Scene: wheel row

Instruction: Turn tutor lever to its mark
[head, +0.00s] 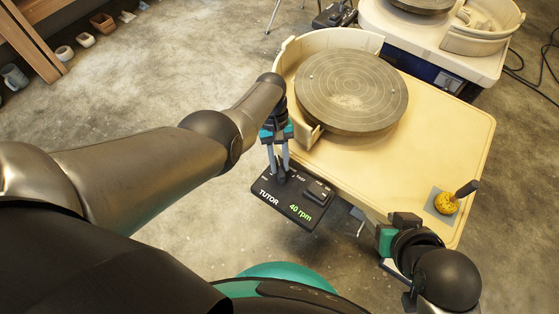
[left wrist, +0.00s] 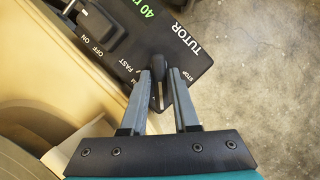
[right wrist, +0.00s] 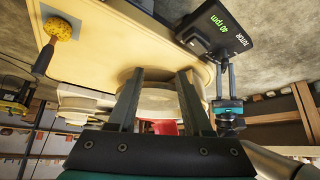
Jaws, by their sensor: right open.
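The tutor box (head: 292,204) is a black panel reading "TUTOR" and "40 rpm" in green, beside the wheel table. Its black lever (left wrist: 158,66) stands between my left fingertips in the left wrist view, with a pale line below its knob. FAST is printed left of it and STOP right of it; labels between are partly hidden by my fingers.
The cream wheel table (head: 450,122) carries a round grey wheel head (head: 351,90) and a splash pan. A yellow sponge (head: 446,203) with a dark-handled tool lies on a grey pad (head: 433,207) at the right. The box's black switch (head: 318,190) sits beside the lever.

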